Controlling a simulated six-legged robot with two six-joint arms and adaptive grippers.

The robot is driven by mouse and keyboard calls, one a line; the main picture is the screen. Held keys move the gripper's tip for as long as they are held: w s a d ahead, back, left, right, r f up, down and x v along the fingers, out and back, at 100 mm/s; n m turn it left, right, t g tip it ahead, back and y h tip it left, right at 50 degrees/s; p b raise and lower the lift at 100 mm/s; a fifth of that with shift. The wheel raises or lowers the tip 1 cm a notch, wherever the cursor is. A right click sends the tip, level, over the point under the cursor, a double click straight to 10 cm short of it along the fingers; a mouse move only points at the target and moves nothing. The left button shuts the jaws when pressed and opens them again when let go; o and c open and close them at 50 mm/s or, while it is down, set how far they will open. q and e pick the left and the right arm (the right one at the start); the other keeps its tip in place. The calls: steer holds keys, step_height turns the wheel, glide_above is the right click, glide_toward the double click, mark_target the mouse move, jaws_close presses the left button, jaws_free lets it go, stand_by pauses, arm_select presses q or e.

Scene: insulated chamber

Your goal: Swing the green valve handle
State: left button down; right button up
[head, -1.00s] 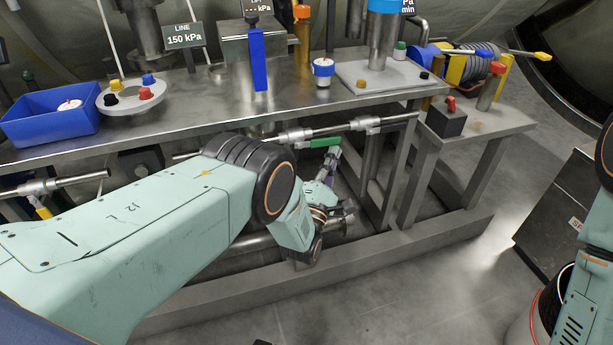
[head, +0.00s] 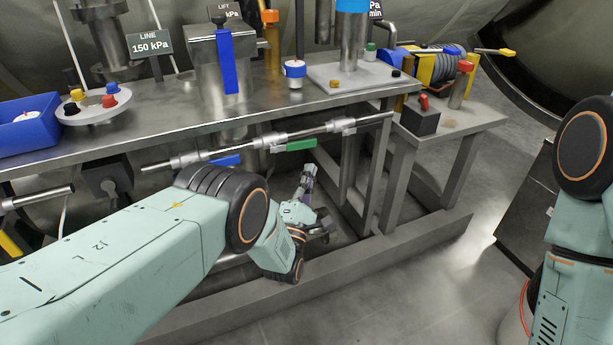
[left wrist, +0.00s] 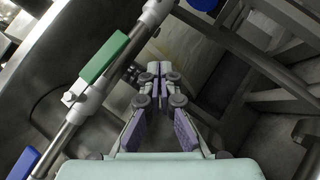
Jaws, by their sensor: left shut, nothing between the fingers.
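The green valve handle (head: 301,144) hangs just under the thin steel pipe below the bench and lies roughly along it. In the left wrist view the green handle (left wrist: 104,58) is at the upper left, beside the pipe. My left gripper (head: 309,172) is just below the handle in the head view, with a small gap between them. In the left wrist view my left gripper (left wrist: 160,70) is shut and empty, its tips to the right of the handle. My right arm shows at the right edge; its gripper is out of view.
A blue handle (head: 226,160) sits on the same pipe (head: 225,152), left of the green one. The bench top (head: 190,120) is above, with a blue tray (head: 30,128) at left. Steel legs and a low frame beam (head: 345,262) surround the arm.

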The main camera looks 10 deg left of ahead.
arm_select(q)
steer(key=s+d+f, duration=0.3)
steer(key=s+f, duration=0.3)
steer(key=shift+d+f+p, duration=0.3)
steer(key=shift+f+p, duration=0.1)
steer(key=shift+p, duration=0.05)
steer(key=s+a+f+m+g+y+p, duration=0.1)
steer(key=s+a+f+m+g+p, duration=0.25)
steer(key=s+a+m+g, duration=0.35)
steer(key=s+a+f+m+g+y+p, duration=0.1)
steer(key=s+a+f+m+g+p, duration=0.3)
steer(key=s+m+g, duration=0.35)
steer(key=s+a+r+m+g, duration=0.1)
steer(key=s+r+m+g, duration=0.1)
steer(key=s, duration=0.7)
steer(key=s+a+r+m+g+p, duration=0.1)
steer(key=s+r+m+g, duration=0.2)
steer(key=s, duration=0.6)
steer(key=s+a+r+m+g+p, duration=0.1)
steer(key=s+a+r+m+g, duration=0.1)
steer(key=s, duration=0.7)
step_height(320, 180, up, 3)
steer(key=shift+s+f+g, duration=0.2)
steer(key=shift+s+g, duration=0.1)
steer(key=shift+g, duration=0.45)
steer(key=shift+a+m, duration=0.1)
steer(key=shift+m, duration=0.15)
